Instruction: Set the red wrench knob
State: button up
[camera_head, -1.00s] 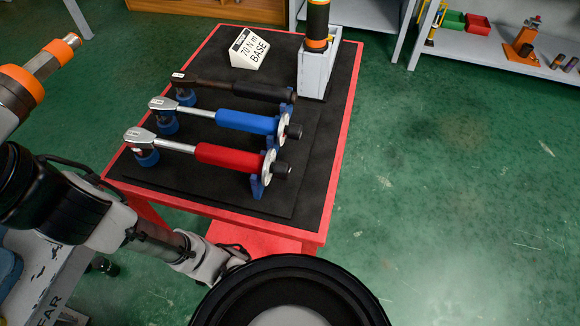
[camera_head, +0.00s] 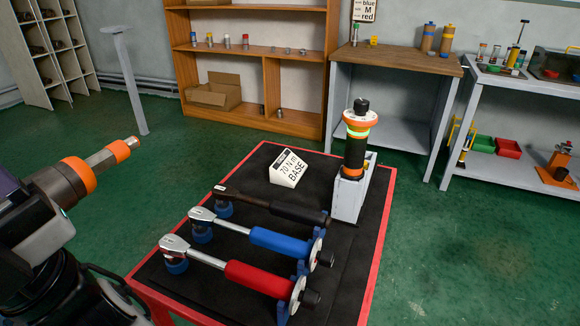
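The red torque wrench (camera_head: 258,278) lies nearest on the black mat, with its silver ratchet head at the left in a blue holder. My arm's end is at the left edge, well apart from the wrenches. I cannot make out gripper fingers, or whether this piece is held.
The red-edged table (camera_head: 377,250) carries a white "70 N m BASE" block (camera_head: 289,168) and a grey stand (camera_head: 349,199) with an upright black-and-orange tool (camera_head: 356,140). A wooden shelf (camera_head: 255,62) and workbenches stand behind. Green floor is open on the right.

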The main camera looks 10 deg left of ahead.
aim_at(309, 298)
jog(key=k+l+u, duration=0.1)
jog(key=k+l, duration=0.4)
jog(key=k+l+u, duration=0.1)
jog(key=l, duration=0.9)
jog(key=i+l, duration=0.1)
jog(key=l, duration=0.3)
jog(key=i+l, duration=0.1)
jog(key=l, duration=0.35)
